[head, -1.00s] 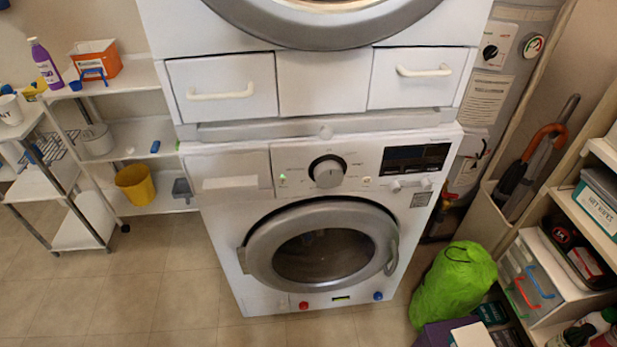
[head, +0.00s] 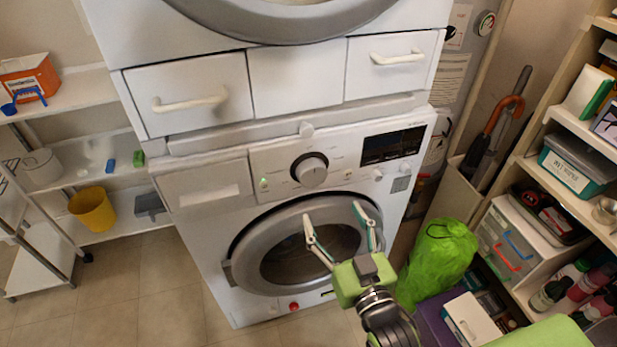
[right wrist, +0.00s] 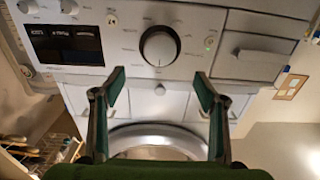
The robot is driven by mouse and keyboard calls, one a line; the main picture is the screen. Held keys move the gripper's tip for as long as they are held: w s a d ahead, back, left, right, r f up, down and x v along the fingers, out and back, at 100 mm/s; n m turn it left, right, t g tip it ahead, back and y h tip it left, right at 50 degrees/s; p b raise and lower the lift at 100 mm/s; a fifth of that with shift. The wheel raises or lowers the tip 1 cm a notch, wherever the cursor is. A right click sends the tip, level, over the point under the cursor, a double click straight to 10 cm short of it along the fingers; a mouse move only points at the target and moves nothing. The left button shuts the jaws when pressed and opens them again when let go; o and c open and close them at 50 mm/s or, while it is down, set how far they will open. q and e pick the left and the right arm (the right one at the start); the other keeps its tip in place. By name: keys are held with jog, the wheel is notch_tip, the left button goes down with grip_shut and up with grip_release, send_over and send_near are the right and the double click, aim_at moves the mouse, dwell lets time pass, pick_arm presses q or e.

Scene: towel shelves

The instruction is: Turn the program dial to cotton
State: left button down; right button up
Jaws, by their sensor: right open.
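The program dial (head: 310,171) is a round silver knob with a dark ring on the white front panel of the lower washing machine (head: 215,248). It also shows in the right wrist view (right wrist: 159,46), beyond the fingertips and between their lines. Program labels surround it, too small to read. My right gripper (head: 335,222) is open and empty, in front of the round door and below the dial in the head view. Its two fingers (right wrist: 160,82) point toward the panel in the right wrist view, apart from the dial. My left gripper is not in view.
A dark display (head: 392,146) sits right of the dial, with small knobs below it. Drawers with white handles (head: 398,57) are above. A green bag (head: 437,262) and a full shelf stand at the right; white shelves with a yellow bucket (head: 92,209) stand at the left.

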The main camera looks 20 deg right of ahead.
aim_at(314, 178)
jog(key=w+p, duration=0.1)
jog(key=w, duration=1.1)
jog(key=shift+w+a, duration=0.2)
jog(key=c, duration=1.1)
